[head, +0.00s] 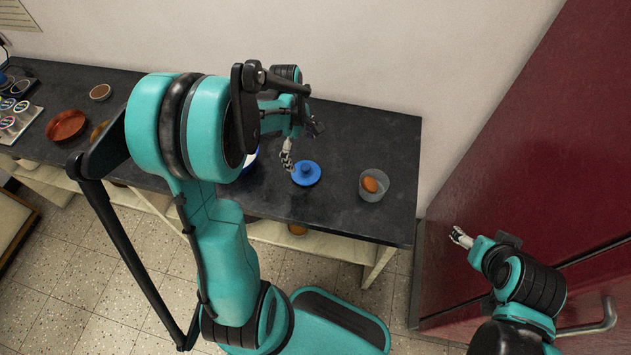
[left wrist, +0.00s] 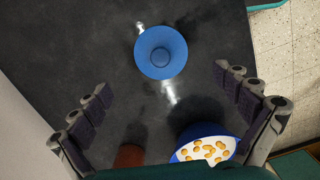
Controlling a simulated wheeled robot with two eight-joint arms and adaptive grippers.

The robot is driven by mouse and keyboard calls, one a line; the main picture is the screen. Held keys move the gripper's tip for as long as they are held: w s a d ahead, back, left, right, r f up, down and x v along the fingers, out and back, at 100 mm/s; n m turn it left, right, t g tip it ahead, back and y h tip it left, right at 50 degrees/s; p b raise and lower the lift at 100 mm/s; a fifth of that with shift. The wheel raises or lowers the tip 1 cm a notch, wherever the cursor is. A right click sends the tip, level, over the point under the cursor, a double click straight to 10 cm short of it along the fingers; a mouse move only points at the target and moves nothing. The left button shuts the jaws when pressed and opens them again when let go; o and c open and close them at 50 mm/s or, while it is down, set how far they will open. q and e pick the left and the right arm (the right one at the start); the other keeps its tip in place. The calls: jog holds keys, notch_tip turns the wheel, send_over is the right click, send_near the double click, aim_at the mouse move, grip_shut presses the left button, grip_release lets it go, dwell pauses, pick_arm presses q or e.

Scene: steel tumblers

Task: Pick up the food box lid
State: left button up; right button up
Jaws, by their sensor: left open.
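The blue round lid with a raised knob (head: 306,173) lies on the dark counter. In the left wrist view the lid (left wrist: 161,53) lies ahead of my fingers, above the middle of the picture. My left gripper (head: 287,155) is just left of the lid in the head view, apart from it. In the left wrist view its fingers (left wrist: 167,100) are spread wide with nothing between them. A blue-rimmed bowl with several orange-yellow pieces (left wrist: 207,149) shows near the right finger. My right gripper (head: 461,238) is far right, by the red door; its jaw state is unclear.
A clear bowl (head: 373,194) holding an orange-brown item stands right of the lid, near the counter's (head: 345,142) right end. A reddish-brown bowl (head: 66,126) and a small bowl (head: 100,92) are far left. The wall bounds the counter's back.

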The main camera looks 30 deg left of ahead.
aim_at(306, 167)
pick_arm(q)
notch_tip(306, 167, down, 3)
jog(key=shift+d+b, duration=0.1)
jog(key=shift+b, duration=0.45)
jog(key=f+b, duration=0.1)
jog(key=f, duration=0.1)
jog(key=d+f+b, duration=0.1)
jog(key=f, duration=0.2)
jog(key=shift+b, duration=0.3)
jog(key=shift+r, duration=0.1)
jog(key=shift+c, duration=1.3)
jog(key=c, duration=0.9)
